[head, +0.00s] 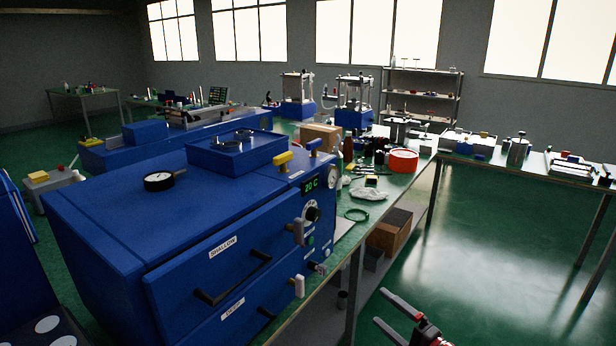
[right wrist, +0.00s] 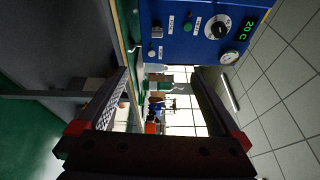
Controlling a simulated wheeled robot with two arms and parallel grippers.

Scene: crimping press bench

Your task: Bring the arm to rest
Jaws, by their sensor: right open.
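My right gripper (head: 380,306) shows at the bottom of the head view, right of the bench and over the green floor. Its two fingers are spread apart with nothing between them. The right wrist view, turned on its side, shows the same open fingers (right wrist: 163,72) with the bench and the blue machine beyond them. The rest of the right arm is cut off by the picture's lower edge. My left gripper is in neither view.
A large blue machine (head: 120,215) with drawers labelled SHALLOW and DEEP fills the left; its panel reads 20 C. Its handles stick out towards the aisle. A bench (head: 405,180) with tools runs back. Open green floor (head: 490,240) lies at right.

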